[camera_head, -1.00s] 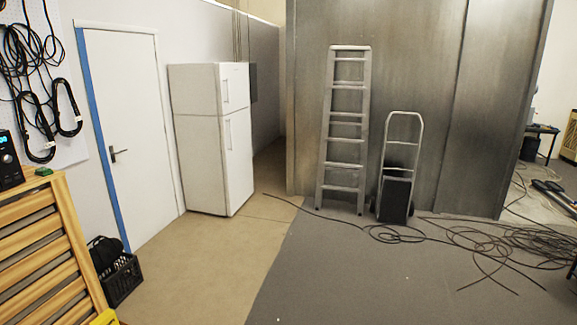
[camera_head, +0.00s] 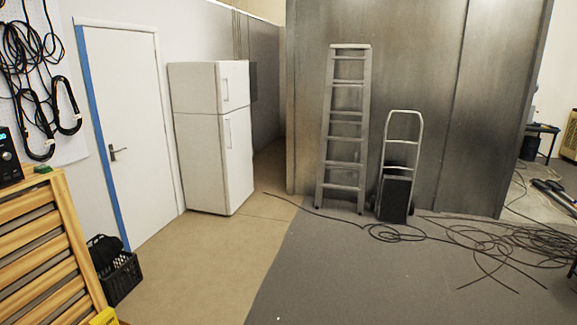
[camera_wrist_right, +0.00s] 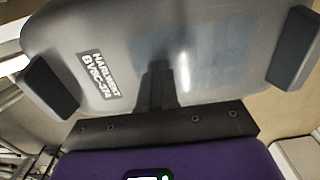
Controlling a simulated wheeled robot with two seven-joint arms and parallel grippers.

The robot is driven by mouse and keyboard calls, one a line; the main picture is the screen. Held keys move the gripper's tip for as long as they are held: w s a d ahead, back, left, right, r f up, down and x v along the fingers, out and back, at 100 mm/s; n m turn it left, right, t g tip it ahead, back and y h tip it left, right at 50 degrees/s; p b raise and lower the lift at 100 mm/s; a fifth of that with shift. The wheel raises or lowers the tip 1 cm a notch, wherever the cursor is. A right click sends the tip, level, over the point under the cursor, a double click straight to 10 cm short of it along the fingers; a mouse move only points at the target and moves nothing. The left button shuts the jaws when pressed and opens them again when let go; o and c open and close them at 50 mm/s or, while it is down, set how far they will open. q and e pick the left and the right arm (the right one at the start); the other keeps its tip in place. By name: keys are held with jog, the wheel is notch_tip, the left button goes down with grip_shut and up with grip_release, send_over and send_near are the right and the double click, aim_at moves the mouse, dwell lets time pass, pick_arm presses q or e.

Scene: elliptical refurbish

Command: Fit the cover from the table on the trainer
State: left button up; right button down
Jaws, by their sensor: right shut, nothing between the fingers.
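My right gripper (camera_wrist_right: 158,70) shows in the right wrist view, with its purple body along the bottom edge. Its dark fingers are together at the middle, with nothing held. Beyond them lies a smooth grey panel (camera_wrist_right: 215,65) with a dark label that reads roughly "HARLWELT BVSC-374". Dark blocks sit at its left (camera_wrist_right: 50,87) and right (camera_wrist_right: 294,48). I cannot tell whether this panel belongs to the trainer, the cover or something else. No whole trainer, cover or table holding a cover can be made out in the head view. My left gripper is out of view.
A slatted wooden piece (camera_head: 45,250) stands at the lower left beside a black crate (camera_head: 122,278). A white fridge (camera_head: 212,140), ladder (camera_head: 343,130) and hand truck (camera_head: 397,185) stand at the back. Loose cables (camera_head: 500,240) lie at right. The middle floor (camera_head: 340,280) is clear.

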notch_tip(320, 180, up, 7)
jog(key=p, duration=0.4)
dwell(0.4)
jog(key=shift+f, duration=0.1)
